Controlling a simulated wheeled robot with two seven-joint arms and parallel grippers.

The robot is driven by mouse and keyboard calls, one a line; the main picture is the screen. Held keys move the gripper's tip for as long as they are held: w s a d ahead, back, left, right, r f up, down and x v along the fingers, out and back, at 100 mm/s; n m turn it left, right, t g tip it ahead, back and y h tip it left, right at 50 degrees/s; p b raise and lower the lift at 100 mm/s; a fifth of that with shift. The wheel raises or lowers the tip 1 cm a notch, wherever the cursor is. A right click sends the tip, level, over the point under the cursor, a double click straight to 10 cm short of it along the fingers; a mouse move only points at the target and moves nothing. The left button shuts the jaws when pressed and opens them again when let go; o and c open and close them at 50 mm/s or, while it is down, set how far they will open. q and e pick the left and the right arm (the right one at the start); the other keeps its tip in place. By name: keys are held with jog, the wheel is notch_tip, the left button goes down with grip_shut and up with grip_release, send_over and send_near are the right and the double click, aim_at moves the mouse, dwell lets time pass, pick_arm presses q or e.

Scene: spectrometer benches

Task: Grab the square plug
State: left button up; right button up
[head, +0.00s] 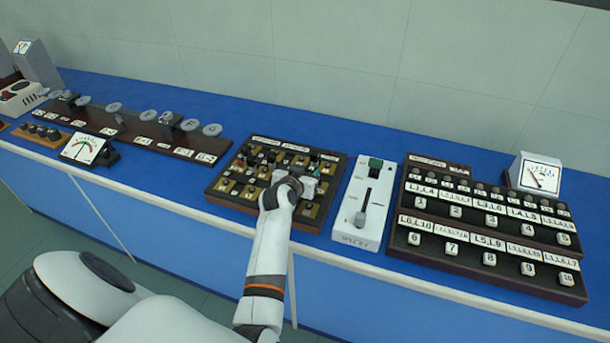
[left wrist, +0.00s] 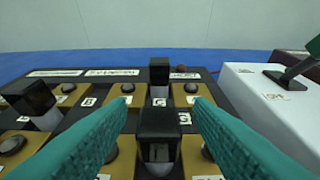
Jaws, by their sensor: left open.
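Several black square-headed plugs stand on a dark board with brass plates (head: 222,188). In the left wrist view one square plug (left wrist: 159,124) stands upright between the teal fingers of my left gripper (left wrist: 159,106). A gap shows on each side of it, so the gripper is open and not holding it. A second black plug (left wrist: 159,72) stands farther back, in line with the first. A third (left wrist: 30,97) stands at the left. In the head view my left gripper (head: 296,183) is over the right part of the board and hides the plugs under it. My right gripper is not in view.
A white box with a dark lever (head: 347,222) stands close to the board's right side. Beyond it are a stepped panel of numbered buttons (head: 470,265) and a white meter (head: 540,175). A long board with grey discs (head: 140,125) lies left. The blue bench (head: 250,112) is clear behind.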

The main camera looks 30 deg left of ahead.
pick_arm(q)
jog(key=shift+x, duration=1.1)
jog(key=shift+s, duration=0.1)
jog(key=shift+c, duration=0.6)
grip_shut()
